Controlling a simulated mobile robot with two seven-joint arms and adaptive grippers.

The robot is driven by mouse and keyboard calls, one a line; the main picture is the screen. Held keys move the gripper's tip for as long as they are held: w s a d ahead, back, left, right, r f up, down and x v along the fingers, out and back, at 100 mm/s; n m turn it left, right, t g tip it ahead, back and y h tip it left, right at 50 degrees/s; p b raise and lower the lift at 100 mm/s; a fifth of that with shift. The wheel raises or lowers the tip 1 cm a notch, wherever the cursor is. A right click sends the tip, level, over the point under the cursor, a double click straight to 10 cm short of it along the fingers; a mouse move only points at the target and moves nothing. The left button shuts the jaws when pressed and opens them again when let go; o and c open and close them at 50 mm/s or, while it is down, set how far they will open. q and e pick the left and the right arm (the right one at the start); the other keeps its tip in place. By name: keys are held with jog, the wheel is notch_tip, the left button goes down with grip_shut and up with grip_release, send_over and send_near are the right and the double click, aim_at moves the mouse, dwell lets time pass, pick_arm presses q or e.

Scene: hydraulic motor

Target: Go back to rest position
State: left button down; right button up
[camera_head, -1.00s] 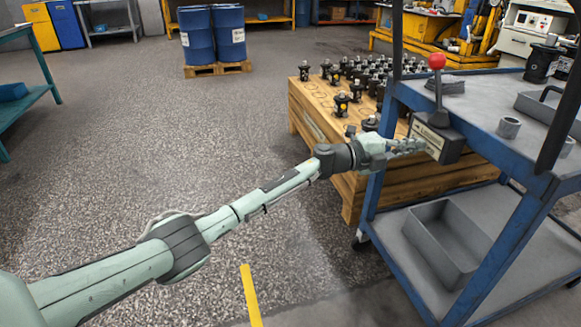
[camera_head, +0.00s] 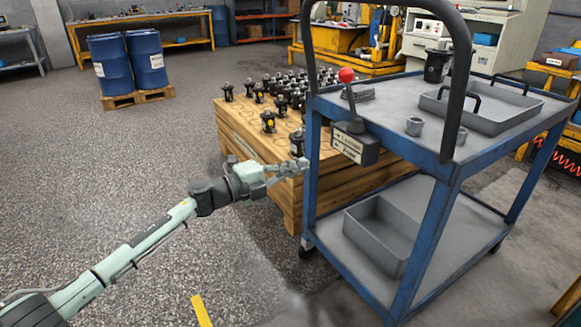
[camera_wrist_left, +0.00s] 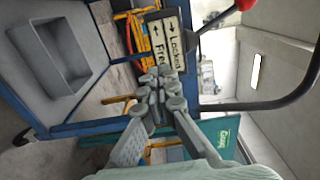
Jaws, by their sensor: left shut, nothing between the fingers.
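My left gripper (camera_head: 286,170) is shut and empty, at the end of my pale green arm coming in from the lower left. It is to the left of the blue cart's near left post, apart from the lever box. In the left wrist view the gripper (camera_wrist_left: 160,88) shows with its fingers together. The lever box (camera_head: 352,146) with its red-knobbed lever (camera_head: 346,75) is fixed to the cart's edge. In the left wrist view its label (camera_wrist_left: 166,42) reads "Locked" and "Free". My right gripper is not in view.
The blue cart (camera_head: 440,180) has grey bins on both shelves. A wooden pallet box (camera_head: 250,145) with several black motors stands behind my gripper. Blue drums (camera_head: 110,65) stand on a pallet at the back left. The floor at left is clear.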

pick_arm(q)
jog(key=s+a+f+n+t+y+p, duration=0.2)
jog(key=s+a+f+n+y, duration=0.3)
jog(key=a+f+n+y, duration=0.4)
jog(key=s+a+f+n+t+y+p, duration=0.1)
jog(key=s+a+f+n+t+y, duration=0.1)
jog(key=s+a+f+n+y, duration=0.55)
jog(key=s+a+f+n+g, duration=0.3)
jog(key=s+f, duration=0.1)
jog(key=s, duration=0.5)
jog(key=s+a+f+n+g+p, duration=0.1)
jog(key=s+a+f+n+g, duration=0.2)
jog(key=s, duration=0.7)
jog(key=s+a+f+n+g+p, duration=0.1)
jog(key=s+a+f+n+g, duration=0.2)
jog(key=s, duration=0.6)
jog(key=shift+s+a+f+n+g, duration=0.15)
jog(key=shift+a+f+n+g, duration=0.15)
jog(key=shift+f+n+g, duration=0.7)
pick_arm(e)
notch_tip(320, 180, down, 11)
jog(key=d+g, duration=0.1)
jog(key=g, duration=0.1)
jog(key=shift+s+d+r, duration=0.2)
